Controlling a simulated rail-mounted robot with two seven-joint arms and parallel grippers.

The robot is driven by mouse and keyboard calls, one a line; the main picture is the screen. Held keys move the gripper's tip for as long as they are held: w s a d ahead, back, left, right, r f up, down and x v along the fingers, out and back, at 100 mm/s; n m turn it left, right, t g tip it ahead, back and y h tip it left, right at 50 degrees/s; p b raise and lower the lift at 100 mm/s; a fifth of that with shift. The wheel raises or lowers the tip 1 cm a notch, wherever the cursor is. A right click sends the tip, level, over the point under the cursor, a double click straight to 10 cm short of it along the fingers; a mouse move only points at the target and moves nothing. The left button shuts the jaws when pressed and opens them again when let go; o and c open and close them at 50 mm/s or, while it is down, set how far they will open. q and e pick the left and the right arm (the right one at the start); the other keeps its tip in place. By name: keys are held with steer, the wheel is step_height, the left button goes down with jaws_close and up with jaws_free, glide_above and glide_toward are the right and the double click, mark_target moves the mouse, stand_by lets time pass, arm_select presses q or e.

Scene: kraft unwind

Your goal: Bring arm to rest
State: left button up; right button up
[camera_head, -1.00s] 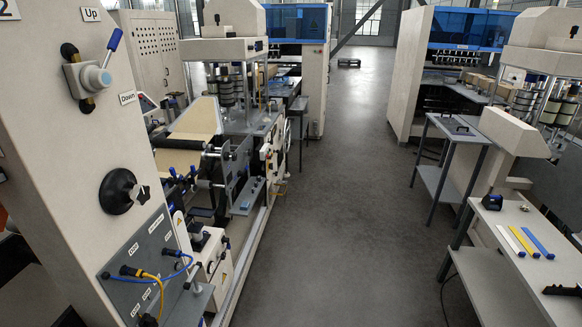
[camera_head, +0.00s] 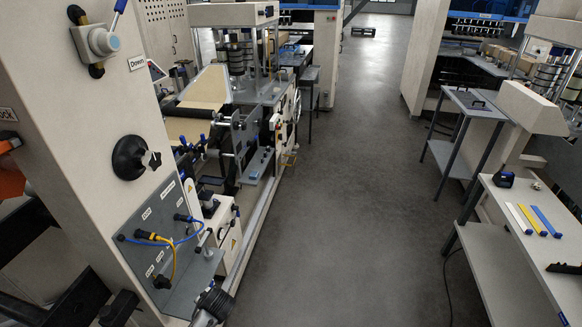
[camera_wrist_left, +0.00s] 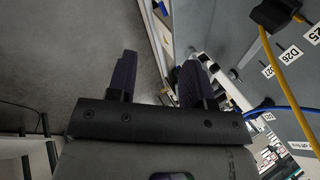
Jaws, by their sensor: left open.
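My left gripper (camera_wrist_left: 157,78) shows in the left wrist view with its two dark ribbed fingers apart and nothing between them. Grey floor and the edge of a machine lie beyond the fingers. To its right is a grey socket panel (camera_wrist_left: 215,30) with a black plug (camera_wrist_left: 275,14), a yellow cable (camera_wrist_left: 286,75) and a blue cable (camera_wrist_left: 292,110). In the head view, the same kind of panel (camera_head: 150,225) stands at lower left with yellow and blue cables plugged in. A dark ribbed shape (camera_head: 213,300) sits by the lower edge; I cannot tell what it is. My right gripper is not in view.
A pale machine column (camera_head: 75,130) with a black knob (camera_head: 130,158) and a lever stands close at left. A bench (camera_head: 520,250) with white, yellow and blue strips stands at right. The grey floor aisle (camera_head: 350,220) between them is clear.

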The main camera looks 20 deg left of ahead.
arm_select(q)
steer(key=s+d+r+t+h, duration=0.4)
steer(key=s+d+r+h, duration=0.1)
steer(key=s+d+r, duration=0.85)
steer(key=s+d+f+n+g, duration=0.1)
steer(key=s+d+f+g, duration=0.15)
steer(key=s, duration=0.55)
steer(key=s+d+f+g, duration=0.1)
steer(key=s+f, duration=0.2)
steer(key=s, duration=0.4)
step_height(320, 180, up, 15)
steer(key=p, duration=1.5)
steer(key=shift+s+d+f+h, duration=0.15)
steer(key=shift+s+h, duration=0.15)
steer(key=shift+h, duration=0.1)
steer(key=shift+t, duration=0.25)
